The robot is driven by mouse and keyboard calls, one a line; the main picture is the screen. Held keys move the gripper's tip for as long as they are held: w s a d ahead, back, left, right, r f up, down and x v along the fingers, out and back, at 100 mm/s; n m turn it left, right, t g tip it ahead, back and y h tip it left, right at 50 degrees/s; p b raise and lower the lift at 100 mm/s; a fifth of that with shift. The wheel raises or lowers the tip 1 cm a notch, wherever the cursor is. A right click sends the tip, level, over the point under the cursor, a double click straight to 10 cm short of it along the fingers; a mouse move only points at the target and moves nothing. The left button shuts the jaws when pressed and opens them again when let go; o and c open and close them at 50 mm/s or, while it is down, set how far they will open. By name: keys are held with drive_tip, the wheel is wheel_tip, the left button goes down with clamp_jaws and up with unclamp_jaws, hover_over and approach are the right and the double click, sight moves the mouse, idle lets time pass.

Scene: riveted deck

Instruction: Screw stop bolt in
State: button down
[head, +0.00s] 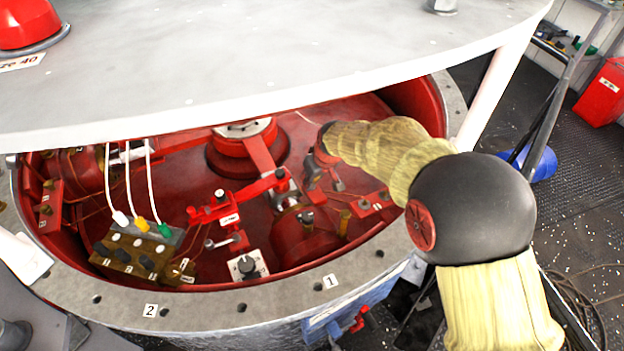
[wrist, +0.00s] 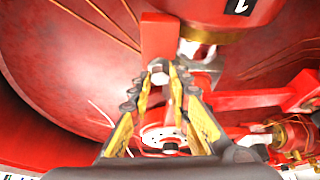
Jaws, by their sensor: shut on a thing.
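In the wrist view, my gripper (wrist: 159,85) is shut on a small silver bolt (wrist: 158,68), taken to be the stop bolt, with its rounded head showing between the fingertips. A red block (wrist: 160,38) lies directly beyond the bolt. I cannot tell whether the bolt's thread is in a hole. In the head view, my gripper (head: 333,181) is low inside the red round housing (head: 405,95), at the end of my sleeved arm. The bolt cannot be made out there.
A pale round cover (head: 250,60) overhangs the housing. A terminal block (head: 128,255) with white leads, a red lever (head: 215,212) and a black knob on a white plate (head: 247,266) stand left of my gripper. A grey bolted rim (head: 205,308) edges the opening.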

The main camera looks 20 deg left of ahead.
drive_tip(key=shift+r+m+p, duration=0.1)
drive_tip(key=shift+m+p, duration=0.2)
drive_tip(key=shift+p, duration=0.4)
